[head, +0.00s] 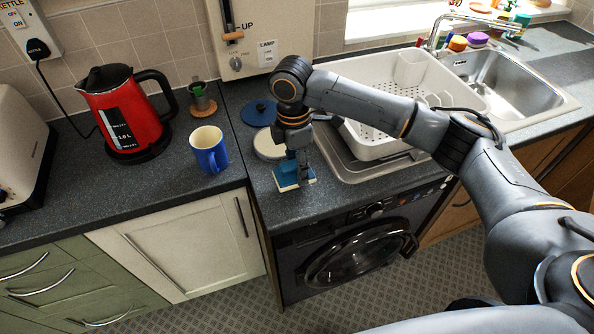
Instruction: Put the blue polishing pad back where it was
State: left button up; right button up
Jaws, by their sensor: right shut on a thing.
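The blue polishing pad (289,181), a small blue block with a pale lower edge, is at the front of the dark worktop, left of the dish rack. My right gripper (297,163) comes down over it from above and is shut on it. The fingers hide part of its top. I cannot tell whether its underside touches the worktop. Behind it are a pale round disc (268,146), partly hidden by my gripper, and a dark blue round disc (257,113). My left gripper is not in view.
A blue mug (209,150) and a red kettle (127,112) stand to the left. A white dish rack (371,142) on a grey tray is close on the right, below my forearm. The worktop's front edge is near, above a black washing machine (352,254).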

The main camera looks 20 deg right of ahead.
aim_at(296, 173)
notch_tip(296, 173, down, 2)
jog(key=shift+w+f+p, duration=0.1)
jog(key=shift+f+p, duration=0.1)
jog(key=shift+p, duration=0.3)
jog(key=shift+f, duration=0.35)
jog(key=o, duration=1.6)
jog(key=shift+f, duration=0.1)
pick_arm(q)
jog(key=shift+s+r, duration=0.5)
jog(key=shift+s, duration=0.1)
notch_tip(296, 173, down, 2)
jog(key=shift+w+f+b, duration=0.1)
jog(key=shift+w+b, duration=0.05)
jog(key=shift+b, duration=1)
pick_arm(e)
jog(key=r, duration=1.2)
jog(key=shift+w+a, duration=0.15)
jog(key=shift+w, duration=0.25)
